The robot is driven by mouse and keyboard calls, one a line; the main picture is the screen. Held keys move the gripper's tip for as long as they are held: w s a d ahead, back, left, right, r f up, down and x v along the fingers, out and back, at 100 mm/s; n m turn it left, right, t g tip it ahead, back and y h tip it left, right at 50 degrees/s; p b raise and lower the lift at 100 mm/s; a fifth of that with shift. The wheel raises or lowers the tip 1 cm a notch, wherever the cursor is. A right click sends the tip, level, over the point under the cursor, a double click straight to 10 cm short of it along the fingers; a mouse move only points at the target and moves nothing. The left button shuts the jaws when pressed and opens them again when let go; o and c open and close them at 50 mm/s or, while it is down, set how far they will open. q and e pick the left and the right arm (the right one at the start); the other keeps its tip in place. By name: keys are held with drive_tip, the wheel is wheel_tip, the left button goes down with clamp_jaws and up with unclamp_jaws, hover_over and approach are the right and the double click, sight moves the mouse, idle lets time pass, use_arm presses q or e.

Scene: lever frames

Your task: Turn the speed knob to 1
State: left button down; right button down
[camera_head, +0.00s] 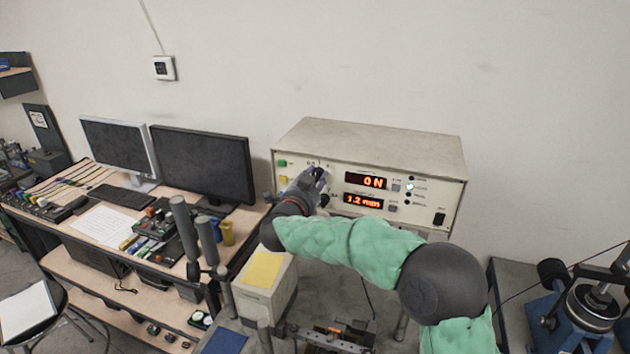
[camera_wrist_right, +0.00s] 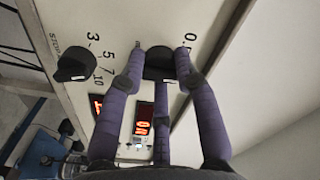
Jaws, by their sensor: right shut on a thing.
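The grey control box (camera_head: 380,150) stands against the wall, with lit red displays reading "ON" (camera_head: 373,182) and what looks like "1.2 m/min" (camera_head: 362,200). My right gripper (camera_head: 316,174) is at the left part of its front panel. In the right wrist view its purple fingers (camera_wrist_right: 160,68) are shut around a black knob (camera_wrist_right: 160,60). A "0.5" mark shows beside this knob; its pointer is hidden by the fingers. A second black knob (camera_wrist_right: 73,67) is free, with marks 3, 5, 7, 10 and "STOP" around it. I cannot read which knob is labelled speed. My left gripper is out of view.
A desk with two monitors (camera_head: 202,163) and a keyboard (camera_head: 119,196) stands at the left. Blue equipment (camera_head: 590,310) stands at the lower right. The wall above the control box is clear.

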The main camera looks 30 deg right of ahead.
drive_tip(key=c, duration=0.9)
unclamp_jaws()
drive_tip(key=v, duration=1.2)
